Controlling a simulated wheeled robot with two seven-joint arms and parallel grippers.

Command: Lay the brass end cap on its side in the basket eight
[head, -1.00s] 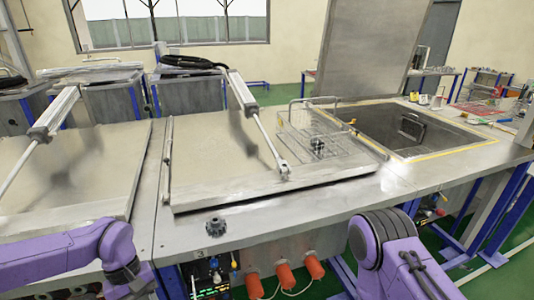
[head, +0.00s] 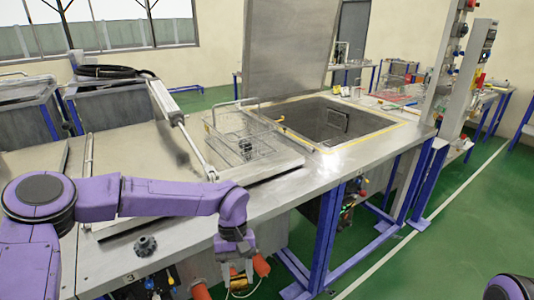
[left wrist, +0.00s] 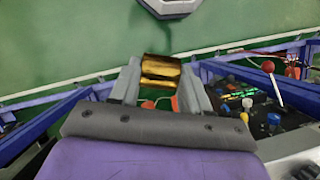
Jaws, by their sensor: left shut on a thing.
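The brass end cap (left wrist: 160,71) is gold and shiny, held between the fingers of my left gripper (left wrist: 162,82) in the left wrist view. In the head view my left gripper (head: 238,262) points down in front of the bench's front edge, and a bit of the brass end cap (head: 236,281) shows below it. A wire basket (head: 268,139) with a raised handle stands on the closed metal lid, beyond my gripper. A dark knobbed part sits in it. I cannot read a number on the basket. My right gripper is out of view.
An open tank (head: 335,120) with its lid (head: 285,50) raised lies right of the basket. A piston rod (head: 192,143) slants down to the closed lid left of the basket. A dark knob (head: 145,246) is on the bench's front strip. Green floor lies right.

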